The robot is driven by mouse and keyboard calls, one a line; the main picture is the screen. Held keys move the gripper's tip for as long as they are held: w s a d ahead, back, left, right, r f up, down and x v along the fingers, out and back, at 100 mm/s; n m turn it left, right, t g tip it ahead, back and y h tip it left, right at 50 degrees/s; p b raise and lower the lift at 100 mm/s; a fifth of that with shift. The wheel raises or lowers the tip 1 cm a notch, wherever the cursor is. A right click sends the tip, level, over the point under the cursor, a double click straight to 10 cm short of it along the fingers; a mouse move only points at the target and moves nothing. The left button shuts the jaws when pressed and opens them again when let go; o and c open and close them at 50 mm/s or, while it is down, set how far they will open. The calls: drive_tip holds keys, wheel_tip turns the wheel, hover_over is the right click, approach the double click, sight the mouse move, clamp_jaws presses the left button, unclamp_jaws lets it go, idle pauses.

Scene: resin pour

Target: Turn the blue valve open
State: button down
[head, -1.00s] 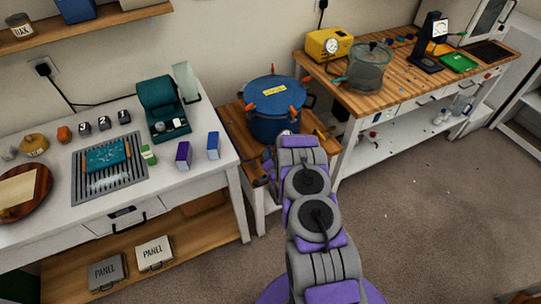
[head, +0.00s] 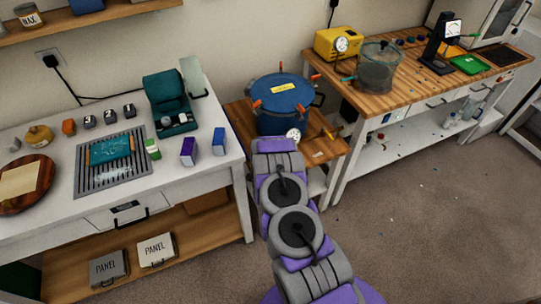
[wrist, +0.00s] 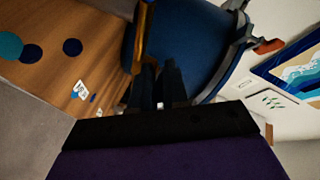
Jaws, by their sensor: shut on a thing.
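The blue pressure pot (head: 285,108), with orange clamps and a round white gauge (head: 293,134), stands on the low wooden stand (head: 325,150) between the two benches. My arm reaches to the pot's front; my gripper is hidden behind the arm in the head view. In the wrist view my gripper (wrist: 166,88) has its dark fingers close together against the lower side of the pot (wrist: 190,45). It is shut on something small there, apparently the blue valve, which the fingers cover. I cannot make out the valve's handle or its angle.
A white bench (head: 70,195) with a grill plate and small boxes stands left. A wooden-topped bench (head: 408,85) with a clear chamber (head: 378,68) and a yellow pump (head: 338,43) stands right. The carpet (head: 430,220) at the right front is open.

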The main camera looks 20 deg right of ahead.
drive_tip(key=shift+d+r, duration=0.1)
drive_tip(key=c, duration=1.1)
unclamp_jaws()
drive_tip(key=shift+c, duration=0.2)
drive_tip(key=p+v, duration=0.2)
drive_tip(key=v, duration=1.5)
drive_tip(key=shift+s+p, duration=0.15)
drive_tip(key=shift+p, duration=0.25)
